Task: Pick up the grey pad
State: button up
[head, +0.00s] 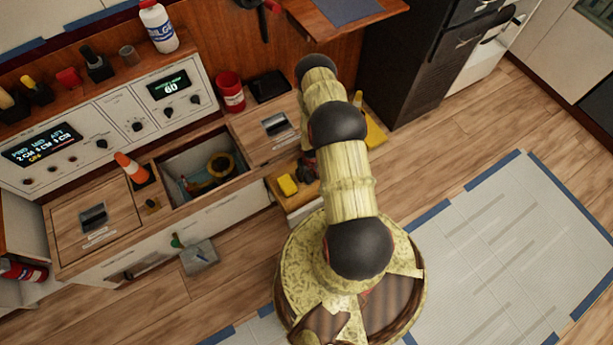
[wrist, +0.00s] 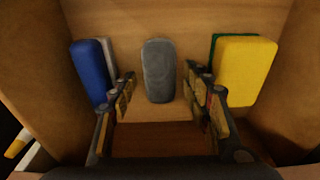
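In the wrist view, the grey pad (wrist: 158,70) stands upright in the middle against the wooden back of a compartment. It lies ahead of and between the fingers of my gripper (wrist: 159,84). The fingers are spread apart, one on each side, with nothing held between them. I see no clear contact with the pad. In the head view, my own arm hides most of the gripper, and the grey pad is not visible there.
In the wrist view, a blue pad (wrist: 91,72) with a paler grey piece behind it stands left. A yellow pad (wrist: 246,70) with a green layer behind stands right. Wooden walls close in both sides.

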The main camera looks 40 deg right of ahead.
jog(key=c, duration=0.9)
jog(key=shift+c, duration=0.2)
